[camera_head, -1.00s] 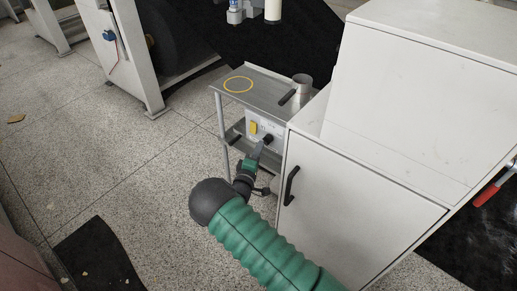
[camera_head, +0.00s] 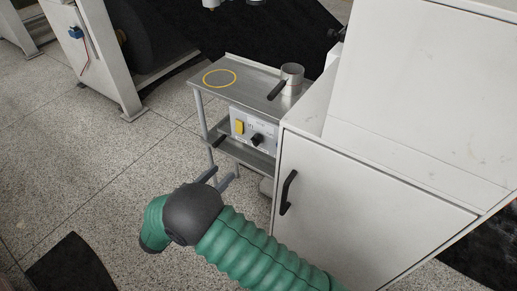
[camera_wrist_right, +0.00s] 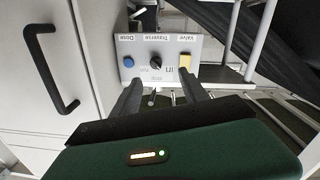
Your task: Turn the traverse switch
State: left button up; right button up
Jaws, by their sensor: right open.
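The traverse switch is a black knob (camera_head: 257,139) on the front of a pale control box (camera_head: 250,131), beside a yellow switch (camera_head: 239,127). In the right wrist view the knob (camera_wrist_right: 155,62) sits between a blue button (camera_wrist_right: 128,61) and the yellow switch (camera_wrist_right: 185,60), under upside-down labels. My right gripper (camera_head: 222,176) is open, below and in front of the box, with a gap to the knob. Its two fingers (camera_wrist_right: 160,90) point toward the box with nothing between them. My left gripper is not in view.
The box is under the top of a metal stand (camera_head: 245,84) bearing a yellow ring (camera_head: 219,78) and a metal cup (camera_head: 291,78). A white cabinet (camera_head: 370,200) with a black handle (camera_head: 288,192) stands close on the right. Speckled floor (camera_head: 110,180) is open on the left.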

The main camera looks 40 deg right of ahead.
jog(key=d+r, duration=0.2)
jog(key=b, duration=0.2)
send_near(253, 143)
jog(key=d, duration=0.1)
jog(key=b+x, duration=0.1)
jog(key=x, duration=0.3)
jog(key=b+x, duration=0.1)
jog(key=x, duration=0.4)
jog(key=shift+w+f, duration=0.2)
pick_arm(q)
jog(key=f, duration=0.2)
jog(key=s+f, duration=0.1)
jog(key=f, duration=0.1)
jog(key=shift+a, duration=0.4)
pick_arm(e)
jog(key=shift+a+r, duration=0.2)
jog(key=shift+r, duration=0.05)
jog(key=shift+d+f, duration=0.1)
jog(key=shift+d, duration=0.1)
jog(key=c, duration=0.6)
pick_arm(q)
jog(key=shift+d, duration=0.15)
pick_arm(e)
grip_shut()
